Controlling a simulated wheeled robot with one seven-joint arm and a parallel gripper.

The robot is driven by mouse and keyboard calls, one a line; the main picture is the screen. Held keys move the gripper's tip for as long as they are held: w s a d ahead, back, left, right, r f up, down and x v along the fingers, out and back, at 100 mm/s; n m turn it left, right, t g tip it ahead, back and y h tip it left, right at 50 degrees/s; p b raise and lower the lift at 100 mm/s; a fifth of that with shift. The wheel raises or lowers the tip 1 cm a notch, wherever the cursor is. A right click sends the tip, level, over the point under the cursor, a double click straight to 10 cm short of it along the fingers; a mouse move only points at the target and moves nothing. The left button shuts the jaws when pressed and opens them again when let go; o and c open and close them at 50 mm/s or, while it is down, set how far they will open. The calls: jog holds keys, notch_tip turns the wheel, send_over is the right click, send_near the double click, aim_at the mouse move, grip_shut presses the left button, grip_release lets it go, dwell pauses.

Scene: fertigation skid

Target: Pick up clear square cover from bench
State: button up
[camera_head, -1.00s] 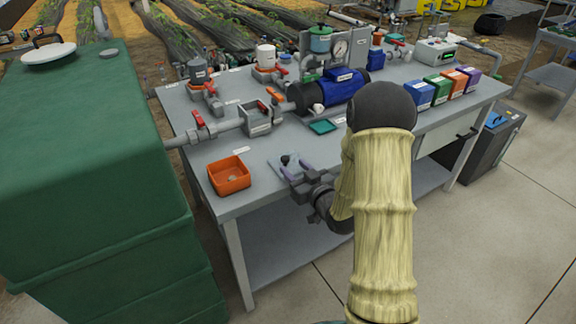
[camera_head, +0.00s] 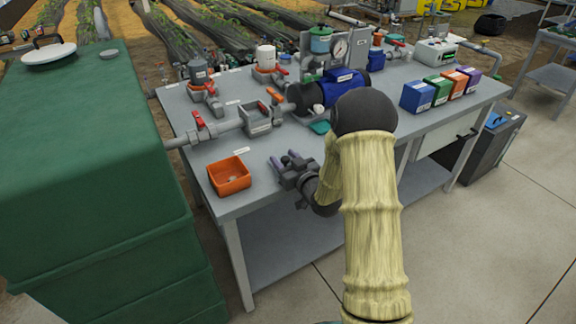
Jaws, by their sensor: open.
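The clear square cover (camera_head: 285,161) lies flat on the front part of the grey bench, to the right of the orange tray. It is faint against the bench top, and my gripper hides most of it. A small dark knob on it shows near my fingers. My gripper (camera_head: 283,157) is open, its two purple-grey fingers apart and pointing away over the cover. I cannot tell whether the fingers touch the cover.
The orange tray (camera_head: 230,176) stands at the bench's left front. A grey valve and pipe line (camera_head: 228,127) and the blue pump (camera_head: 340,89) lie behind. Several coloured boxes (camera_head: 418,97) stand right. A green tank (camera_head: 90,170) is left of the bench (camera_head: 215,150).

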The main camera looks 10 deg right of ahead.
aim_at(285, 158)
dwell(0.4)
grip_shut()
notch_tip(285, 158, up, 10)
jog(key=shift+p, duration=0.75)
